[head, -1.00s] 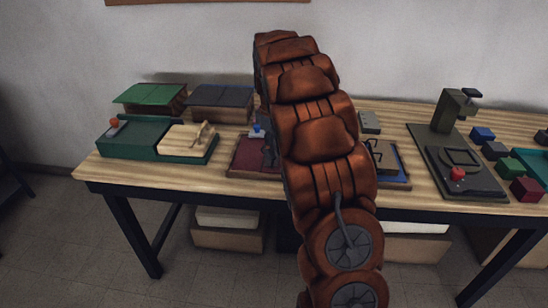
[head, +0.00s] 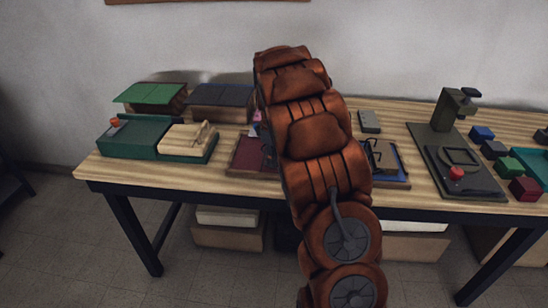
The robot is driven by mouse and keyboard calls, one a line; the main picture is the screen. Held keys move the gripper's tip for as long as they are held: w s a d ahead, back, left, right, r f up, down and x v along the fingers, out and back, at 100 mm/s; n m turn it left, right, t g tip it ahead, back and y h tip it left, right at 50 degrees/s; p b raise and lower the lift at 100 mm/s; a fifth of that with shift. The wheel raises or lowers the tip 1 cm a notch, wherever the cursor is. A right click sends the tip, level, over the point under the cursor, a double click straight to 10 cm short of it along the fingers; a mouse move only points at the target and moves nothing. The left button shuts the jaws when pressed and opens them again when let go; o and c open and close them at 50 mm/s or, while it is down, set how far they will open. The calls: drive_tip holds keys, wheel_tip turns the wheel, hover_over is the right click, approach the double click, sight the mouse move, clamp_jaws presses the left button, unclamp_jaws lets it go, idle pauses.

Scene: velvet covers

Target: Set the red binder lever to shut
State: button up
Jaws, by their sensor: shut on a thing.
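The red binder (head: 246,155) is a dark red board on a wooden base near the front edge of the table. Its right part is hidden behind my arm. A thin dark loop (head: 266,153) shows at the edge of my arm over the binder's right side; I cannot tell how far it is tilted. A small pink and blue spot (head: 256,123) shows just above it, too small to make out. My gripper is hidden behind my own arm, so its hold on anything does not show.
A blue binder (head: 400,170) with a dark wire loop lies right of my arm. Two lidded boxes stand behind. A dark press (head: 453,150) and several coloured blocks are at right. A grey block (head: 369,121) lies behind the blue binder.

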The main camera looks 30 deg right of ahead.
clamp_jaws()
drive_tip(key=shift+d+f+y+b, duration=0.1)
drive_tip(key=shift+y+b, duration=0.2)
drive_tip(key=shift+b, duration=0.2)
drive_tip(key=t+b, duration=0.1)
drive_tip(key=y+b, duration=0.1)
drive_tip(key=shift+s+d+f+t+y+b, duration=0.3)
drive_tip(key=shift+t+b, duration=0.05)
drive_tip(key=shift+t, duration=0.05)
drive_tip(key=t+y+b, duration=0.1)
drive_tip(key=b, duration=0.1)
drive_tip(key=y+b, duration=0.1)
drive_tip(key=b, duration=0.1)
drive_tip(key=s+d+t+y+b, duration=0.1)
drive_tip(key=b, duration=0.1)
drive_tip(key=shift+f+t, duration=0.3)
drive_tip(key=shift+f, duration=0.05)
drive_tip(key=shift+b, duration=0.4)
drive_tip(key=shift+d+t+y, duration=0.1)
drive_tip(key=shift+t+y, duration=0.3)
drive_tip(key=o, duration=0.7)
unclamp_jaws()
